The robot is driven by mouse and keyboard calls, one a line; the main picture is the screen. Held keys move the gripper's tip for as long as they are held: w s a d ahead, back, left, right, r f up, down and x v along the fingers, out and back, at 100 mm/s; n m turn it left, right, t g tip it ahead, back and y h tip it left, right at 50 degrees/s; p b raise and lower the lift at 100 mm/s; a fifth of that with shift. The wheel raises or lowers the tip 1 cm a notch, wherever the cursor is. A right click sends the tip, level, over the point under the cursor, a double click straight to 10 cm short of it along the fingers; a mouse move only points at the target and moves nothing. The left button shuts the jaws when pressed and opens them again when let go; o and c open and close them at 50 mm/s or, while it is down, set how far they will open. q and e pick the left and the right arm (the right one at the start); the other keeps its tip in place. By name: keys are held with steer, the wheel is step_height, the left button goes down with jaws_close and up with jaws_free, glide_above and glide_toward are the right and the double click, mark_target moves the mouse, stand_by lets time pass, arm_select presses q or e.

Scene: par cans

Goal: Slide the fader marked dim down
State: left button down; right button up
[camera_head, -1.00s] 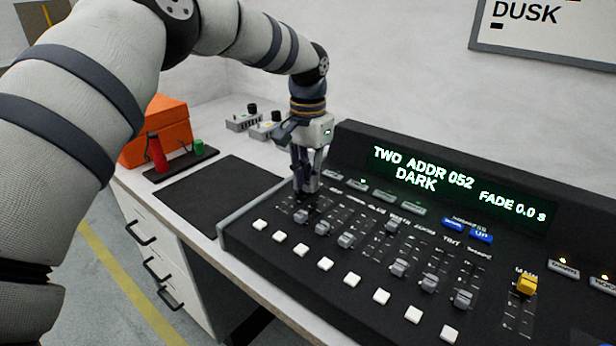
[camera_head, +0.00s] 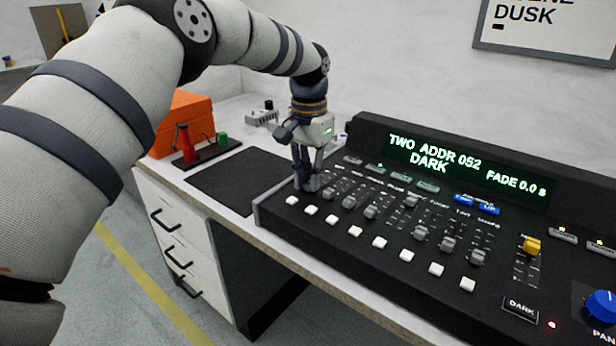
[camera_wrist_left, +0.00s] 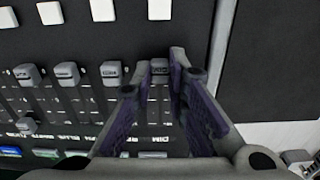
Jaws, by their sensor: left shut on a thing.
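The dim fader is the end fader on the left of the black console (camera_head: 267,213). In the wrist view its grey cap (camera_wrist_left: 159,67) sits between my left fingertips, close to a white button and about level with the caps beside it. An upside-down DIM label (camera_wrist_left: 152,155) shows behind it. My left gripper (camera_head: 309,188) is shut on this cap and points down at the console's left end. It also shows in the wrist view (camera_wrist_left: 160,72). In the head view the gripper hides the cap. My right gripper is out of view.
Other grey faders (camera_head: 349,202) stand close to the right of my gripper, with a row of white buttons (camera_head: 331,221) in front. A lit display (camera_head: 465,165) is at the console's back. A dark mat (camera_head: 238,182) and an orange box (camera_head: 185,118) lie left.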

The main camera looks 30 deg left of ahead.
mark_target(308, 183)
arm_select(q)
steer(key=shift+s, duration=0.1)
steer(key=c, duration=1.6)
jaws_free()
steer(key=shift+o, duration=0.2)
step_height(308, 183, up, 12)
